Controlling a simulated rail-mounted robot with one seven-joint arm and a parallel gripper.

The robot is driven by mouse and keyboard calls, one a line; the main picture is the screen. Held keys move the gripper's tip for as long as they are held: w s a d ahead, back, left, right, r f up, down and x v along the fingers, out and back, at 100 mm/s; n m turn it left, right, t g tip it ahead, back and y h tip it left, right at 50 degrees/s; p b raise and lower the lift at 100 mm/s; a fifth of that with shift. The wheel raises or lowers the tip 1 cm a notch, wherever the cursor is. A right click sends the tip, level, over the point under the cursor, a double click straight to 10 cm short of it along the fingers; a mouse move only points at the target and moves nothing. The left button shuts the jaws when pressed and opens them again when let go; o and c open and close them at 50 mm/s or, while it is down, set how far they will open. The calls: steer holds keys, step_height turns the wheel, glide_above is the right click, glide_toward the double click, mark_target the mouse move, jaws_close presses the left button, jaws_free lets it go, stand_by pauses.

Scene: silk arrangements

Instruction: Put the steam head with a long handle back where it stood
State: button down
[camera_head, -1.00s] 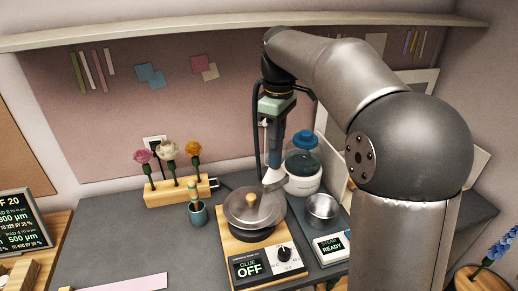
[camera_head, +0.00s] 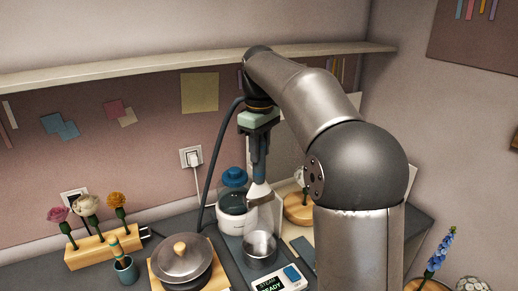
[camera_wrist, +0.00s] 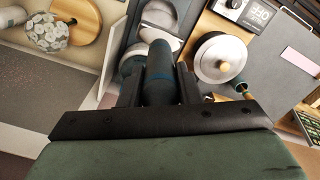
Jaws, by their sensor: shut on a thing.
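My gripper (camera_head: 259,150) is shut on the dark blue upright handle of the steam head (camera_head: 259,188). The pale, flared head points down, above a metal cup (camera_head: 261,248) on the steamer base (camera_head: 278,282). A pale translucent shape (camera_head: 262,215) spans from the head to the cup; whether the head touches the cup I cannot tell. In the wrist view the handle (camera_wrist: 160,75) lies between my two dark fingers. A dark hose runs down left of the gripper. The base's display reads READY.
A jar with a blue lid (camera_head: 233,190) stands close behind left of the cup. A lidded pan (camera_head: 181,258) on a wooden-fronted unit is to the left, with a flower rack (camera_head: 103,247) and a small teal pot (camera_head: 124,270) beyond. A wooden round (camera_head: 298,208) is at right.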

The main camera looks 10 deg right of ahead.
steer(key=b, duration=0.4)
glide_toward(260, 202)
steer(key=shift+w+d+f, duration=0.1)
steer(key=shift+w+f, duration=0.05)
steer(key=shift+w, duration=0.25)
steer(key=shift+w+d+f, duration=0.1)
steer(key=shift+w+f, duration=0.05)
steer(key=shift+w, duration=0.25)
steer(key=shift+f+b, duration=2.9)
steer(key=shift+f, duration=2.45)
stand_by(1.2)
